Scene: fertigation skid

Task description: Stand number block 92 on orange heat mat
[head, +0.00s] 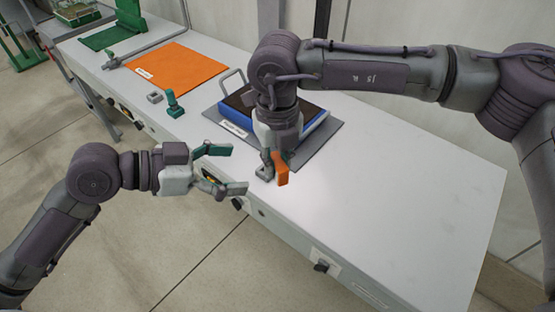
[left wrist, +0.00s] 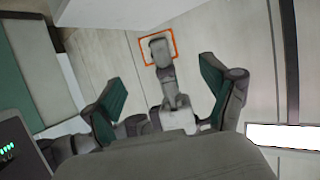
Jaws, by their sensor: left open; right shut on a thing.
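The orange heat mat (head: 180,70) lies flat towards the far left of the white bench, with a small white label on its near-left edge. My right gripper (head: 274,172), with an orange fingertip, is low over the bench's front edge, shut on a small grey piece (head: 264,173). Fingers partly hide this piece, and I cannot read a number on it. My left gripper (head: 238,169) is open and empty in front of the bench, left of the right gripper. Its green fingertips stand apart in the left wrist view (left wrist: 160,95). Nothing in view reads clearly as 92.
A green upright piece (head: 173,104) and a small grey piece (head: 155,97) stand near the front edge, before the orange mat. A blue tray (head: 314,124) rests on a grey mat (head: 330,135). A green mat (head: 108,38) lies farther back. The bench's right part is clear.

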